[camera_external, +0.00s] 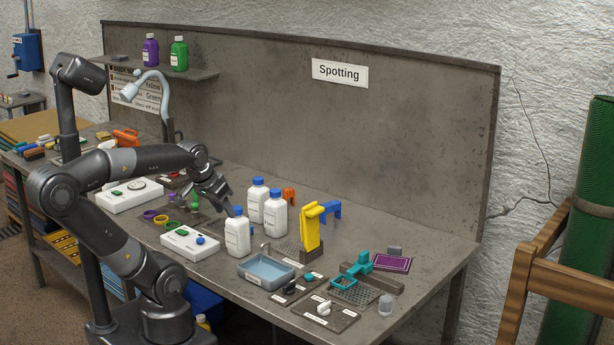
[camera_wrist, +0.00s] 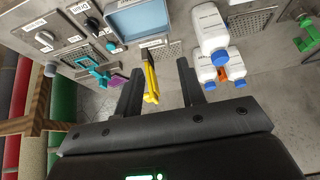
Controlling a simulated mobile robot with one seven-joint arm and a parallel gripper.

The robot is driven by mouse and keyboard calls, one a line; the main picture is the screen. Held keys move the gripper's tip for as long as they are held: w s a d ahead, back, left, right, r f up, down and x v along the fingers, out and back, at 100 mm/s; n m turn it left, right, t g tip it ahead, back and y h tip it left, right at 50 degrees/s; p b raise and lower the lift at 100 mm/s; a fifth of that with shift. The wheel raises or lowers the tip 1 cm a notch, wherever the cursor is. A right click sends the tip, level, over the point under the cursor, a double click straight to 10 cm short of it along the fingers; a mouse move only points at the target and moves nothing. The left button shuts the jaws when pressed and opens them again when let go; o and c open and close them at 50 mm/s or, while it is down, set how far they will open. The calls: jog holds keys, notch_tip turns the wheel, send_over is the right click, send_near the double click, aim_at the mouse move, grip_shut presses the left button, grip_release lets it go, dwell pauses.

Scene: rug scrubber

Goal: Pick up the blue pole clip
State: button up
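A blue clip-like piece (camera_external: 331,208) shows in the external view at the upper right of a yellow upright piece (camera_external: 311,228). I cannot tell whether it is fixed to the yellow piece or only beside it. In the wrist view the yellow piece (camera_wrist: 151,82) shows between my finger tips, and no blue clip can be made out there. My gripper (camera_external: 228,199) is above the bench, left of the white bottles and apart from the clip. Its two fingers (camera_wrist: 158,78) are spread in the wrist view, with nothing held between them.
White bottles with blue caps (camera_external: 275,219) stand between my gripper and the yellow piece. An orange clip (camera_external: 289,195) is behind them. A blue-lined tray (camera_external: 267,270) and a teal tool (camera_external: 357,269) lie nearer the bench front. A back panel (camera_external: 400,120) rises behind.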

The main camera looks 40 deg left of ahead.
jog(key=o, duration=0.4)
